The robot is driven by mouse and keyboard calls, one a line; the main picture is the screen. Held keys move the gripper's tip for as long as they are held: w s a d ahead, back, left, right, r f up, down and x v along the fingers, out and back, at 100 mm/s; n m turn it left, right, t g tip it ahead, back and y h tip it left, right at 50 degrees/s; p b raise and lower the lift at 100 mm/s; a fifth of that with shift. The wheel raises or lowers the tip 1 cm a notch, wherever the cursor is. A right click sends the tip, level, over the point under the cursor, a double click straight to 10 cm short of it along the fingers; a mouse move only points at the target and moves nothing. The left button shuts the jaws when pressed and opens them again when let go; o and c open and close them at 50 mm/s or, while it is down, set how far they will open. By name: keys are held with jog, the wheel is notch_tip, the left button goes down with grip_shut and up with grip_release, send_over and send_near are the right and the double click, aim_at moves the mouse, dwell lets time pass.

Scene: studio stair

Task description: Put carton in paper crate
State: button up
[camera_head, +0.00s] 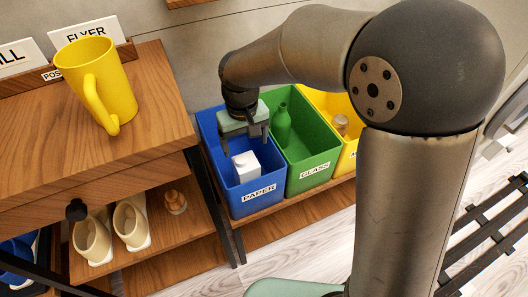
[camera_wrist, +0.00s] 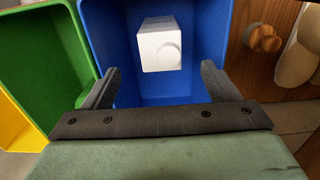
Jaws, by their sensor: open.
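The white carton (camera_head: 246,166) is inside the blue paper crate (camera_head: 262,198), which bears a PAPER label. In the wrist view the carton (camera_wrist: 160,46) shows its round cap, and the blue walls of the paper crate (camera_wrist: 98,30) surround it. My gripper (camera_head: 243,147) is over the paper crate with its fingers pointing down into it. In the wrist view my gripper (camera_wrist: 162,82) is open, its two fingers wide apart, with the carton beyond the fingertips and apart from them. Whether the carton rests on the crate floor is hard to tell.
A green glass crate (camera_head: 315,160) holding a green bottle (camera_head: 282,128) stands right of the paper crate, then a yellow crate (camera_head: 350,160). A wooden cabinet (camera_head: 150,100) with a yellow mug (camera_head: 97,82) stands close on the left. Shoes (camera_head: 130,222) sit on its shelf.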

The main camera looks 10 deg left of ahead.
jog(key=s+d+r+m, duration=0.1)
jog(key=s+d+m, duration=0.15)
jog(key=d, duration=0.65)
jog(key=s+d+r+m, duration=0.1)
jog(key=s+d, duration=0.2)
jog(key=d, duration=0.5)
jog(key=s+d+f+m, duration=0.1)
jog(key=s+d+m, duration=0.1)
jog(key=s+d, duration=0.7)
jog(key=shift+s+f+m+g, duration=0.15)
jog(key=shift+s+m+g, duration=0.2)
jog(key=shift+s, duration=0.45)
